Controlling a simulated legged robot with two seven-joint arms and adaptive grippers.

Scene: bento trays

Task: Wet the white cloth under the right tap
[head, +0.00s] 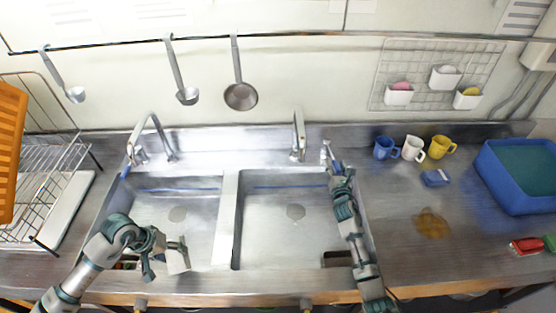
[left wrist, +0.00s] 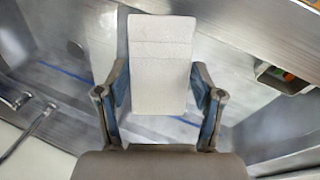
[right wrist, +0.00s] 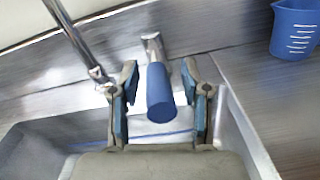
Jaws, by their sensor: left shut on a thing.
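The white cloth (head: 178,259) is held over the front of the left basin, near the divider. It also fills the middle of the left wrist view (left wrist: 160,62). My left gripper (head: 163,255) is shut on it. The right tap (head: 298,137) stands behind the right basin; I cannot tell whether water runs. A blue lever handle (right wrist: 158,92) is beside the right tap at the back right corner of that basin. My right gripper (head: 334,165) is open there, with its fingers on either side of the handle and gaps showing between (right wrist: 160,95).
The left tap (head: 150,140) stands behind the left basin. A divider (head: 229,220) separates the basins. Blue, white and yellow cups (head: 413,148), a blue sponge (head: 436,178), a brown spill (head: 431,223) and a blue tub (head: 490,170) are on the right counter. A dish rack (head: 45,160) stands left.

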